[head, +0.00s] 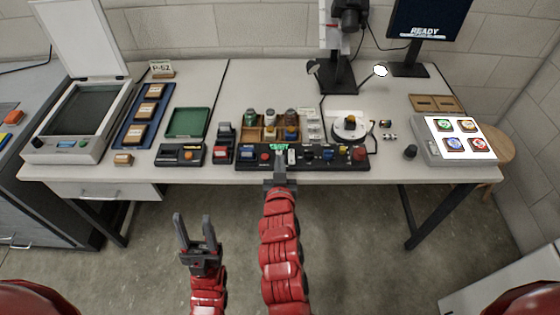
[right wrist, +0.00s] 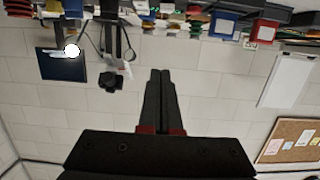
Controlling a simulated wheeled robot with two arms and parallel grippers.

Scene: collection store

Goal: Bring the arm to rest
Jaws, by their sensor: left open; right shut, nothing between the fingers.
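My left gripper (head: 196,232) is open and empty, held over the floor in front of the desk with its fingers pointing up the picture. My right gripper (head: 281,168) is at the front edge of the black control panel (head: 330,158), below its green lit display. In the head view its fingertips overlap the panel; I cannot tell whether they touch it. In the right wrist view my right gripper (right wrist: 160,95) is shut with its fingers together and nothing between them.
The desk (head: 235,100) holds a scanner with raised lid (head: 75,105), a green tray (head: 188,122), a wooden rack (head: 268,120), a round white device (head: 350,127) and a lit light box (head: 458,140). A monitor (head: 430,22) stands behind. Floor before the desk is clear.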

